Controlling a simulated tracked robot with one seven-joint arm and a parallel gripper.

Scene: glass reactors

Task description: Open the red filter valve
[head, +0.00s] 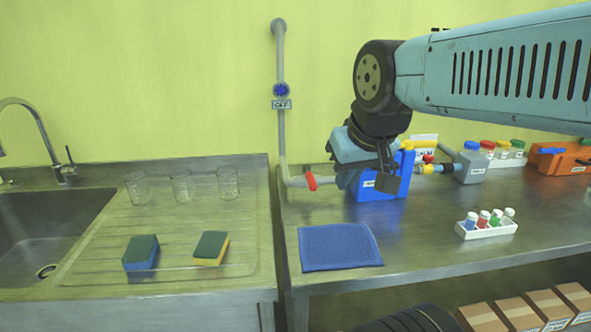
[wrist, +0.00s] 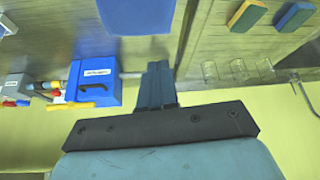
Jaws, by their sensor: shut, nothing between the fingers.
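A red valve handle (head: 311,181) sits on the grey pipe (head: 296,182) left of the blue box (head: 380,188) in the head view. It stands roughly upright, across the pipe. In the wrist view the red handle does not show; the fingers may hide it. The blue box (wrist: 94,72), with a white label and black handle, lies left of the fingers there. My gripper (head: 346,182) is just right of the red handle, in front of the box's left side, apparently apart from the handle. Its teal fingers (wrist: 157,66) are together and empty.
A blue valve (head: 281,90) with an OFF sign is higher on the pipe. A yellow handle (wrist: 72,105) is by the box. A blue cloth (head: 340,246) lies in front; a vial rack (head: 486,230) stands right. Glasses (head: 182,186) and sponges (head: 211,248) are left.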

